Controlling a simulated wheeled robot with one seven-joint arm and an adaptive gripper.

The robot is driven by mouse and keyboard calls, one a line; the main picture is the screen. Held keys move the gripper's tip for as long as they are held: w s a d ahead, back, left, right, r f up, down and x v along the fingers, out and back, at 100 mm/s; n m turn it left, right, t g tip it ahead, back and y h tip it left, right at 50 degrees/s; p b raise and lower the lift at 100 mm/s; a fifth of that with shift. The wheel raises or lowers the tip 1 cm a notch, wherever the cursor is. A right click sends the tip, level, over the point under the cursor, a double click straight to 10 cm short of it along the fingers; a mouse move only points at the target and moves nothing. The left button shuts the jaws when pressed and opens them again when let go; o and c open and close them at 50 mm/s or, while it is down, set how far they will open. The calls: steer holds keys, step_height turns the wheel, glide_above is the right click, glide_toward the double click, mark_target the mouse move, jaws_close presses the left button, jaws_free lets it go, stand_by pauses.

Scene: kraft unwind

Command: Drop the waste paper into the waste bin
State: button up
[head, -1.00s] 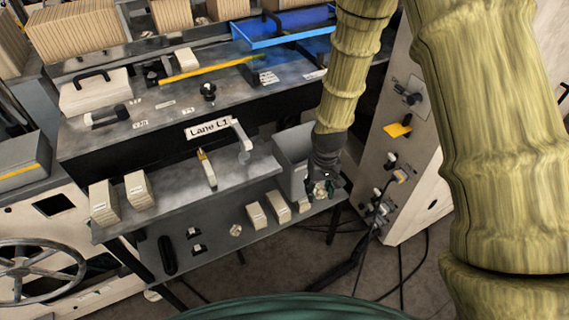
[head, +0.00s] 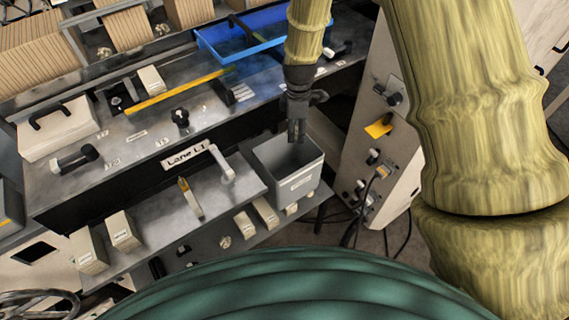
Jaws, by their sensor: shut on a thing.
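The grey waste bin (head: 300,182) stands upright at the right end of the bench, with a white label on its front. My gripper (head: 297,134) points down over the bin's open top, its dark fingers close together and their tips at or just inside the rim. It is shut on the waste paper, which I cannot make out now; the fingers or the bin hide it. A small crumpled pale piece (head: 225,242) lies on the lower shelf, left of the bin and apart from my gripper.
Cream boxes (head: 123,232) stand on the left of the front shelf, with more on the lower shelf. A Lane L1 sign (head: 188,154) and a pale lever (head: 222,165) are left of the bin. A blue tray (head: 240,42) lies behind; a pale cabinet (head: 400,160) stands right.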

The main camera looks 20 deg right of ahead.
steer(key=shift+w+r+n, duration=0.25)
steer(key=shift+w+n, duration=0.15)
steer(key=shift+w, duration=0.05)
steer(key=shift+f, duration=0.2)
steer(key=shift+f+b, duration=2.1)
steer(key=shift+f, duration=0.6)
steer(key=o, duration=0.8)
step_height(320, 180, up, 12)
steer(key=shift+w, duration=0.1)
